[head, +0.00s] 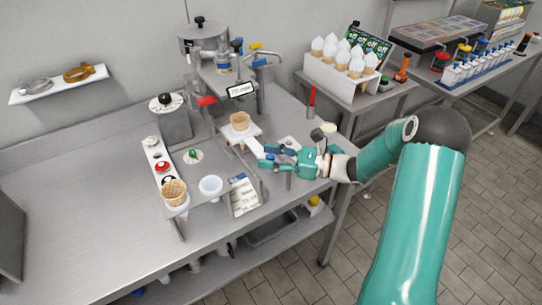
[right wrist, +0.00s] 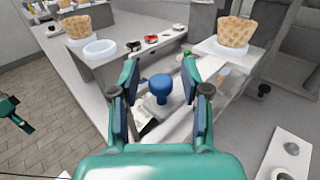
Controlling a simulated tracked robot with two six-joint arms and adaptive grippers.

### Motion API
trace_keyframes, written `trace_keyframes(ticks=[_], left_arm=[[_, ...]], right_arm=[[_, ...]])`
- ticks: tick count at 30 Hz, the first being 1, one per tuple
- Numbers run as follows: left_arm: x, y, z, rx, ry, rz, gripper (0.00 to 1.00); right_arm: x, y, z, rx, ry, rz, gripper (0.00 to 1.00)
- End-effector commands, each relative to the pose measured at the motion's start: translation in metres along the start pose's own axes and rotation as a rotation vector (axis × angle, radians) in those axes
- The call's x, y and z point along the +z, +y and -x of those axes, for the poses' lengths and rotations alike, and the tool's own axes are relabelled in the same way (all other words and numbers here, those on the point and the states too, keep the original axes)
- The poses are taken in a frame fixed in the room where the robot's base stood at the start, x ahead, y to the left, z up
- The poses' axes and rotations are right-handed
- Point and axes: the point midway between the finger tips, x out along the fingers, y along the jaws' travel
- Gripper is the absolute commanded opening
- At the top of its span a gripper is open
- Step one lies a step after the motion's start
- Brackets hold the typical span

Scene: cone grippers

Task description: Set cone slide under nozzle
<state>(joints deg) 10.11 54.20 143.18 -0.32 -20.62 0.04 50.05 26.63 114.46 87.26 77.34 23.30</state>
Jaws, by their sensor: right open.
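A waffle cone (head: 239,119) stands upright in a white holder on the slide (head: 228,131), below and in front of the dispenser's nozzle area. The cone also shows at the upper right of the right wrist view (right wrist: 237,32). The nozzle outlet is too small to make out. My right gripper (head: 263,157) is open beside the slide's front end. In the right wrist view, a blue knob (right wrist: 158,84) on a pale block sits between its open fingers, with gaps on both sides. A teal and dark part, apparently my left gripper (right wrist: 12,108), shows at the left edge, its jaws unclear.
A second waffle cone (head: 174,191) and an empty white ring holder (head: 210,186) stand at the counter's front. A topping strip (head: 158,160) lies left. A rack of white-topped cones (head: 333,79) stands behind right. The left counter is clear.

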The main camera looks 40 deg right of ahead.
Motion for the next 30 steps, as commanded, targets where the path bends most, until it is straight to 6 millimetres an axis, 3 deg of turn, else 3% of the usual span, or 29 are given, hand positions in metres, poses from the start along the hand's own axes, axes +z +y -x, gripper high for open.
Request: trace_keyframes(ticks=[5, 21, 30], left_arm=[[0.000, 0.000, 0.000, 0.000, 0.000, 0.000, 0.49], [0.000, 0.000, 0.000, 0.000, 0.000, 0.000, 0.49], [0.000, 0.000, 0.000, 0.000, 0.000, 0.000, 0.49]], right_arm=[[0.000, -0.001, 0.013, -0.002, 0.000, 0.000, 0.47], [-0.002, -0.001, 0.109, -0.005, 0.002, 0.000, 0.47], [-0.001, 0.000, 0.120, -0.001, 0.001, 0.000, 0.47]])
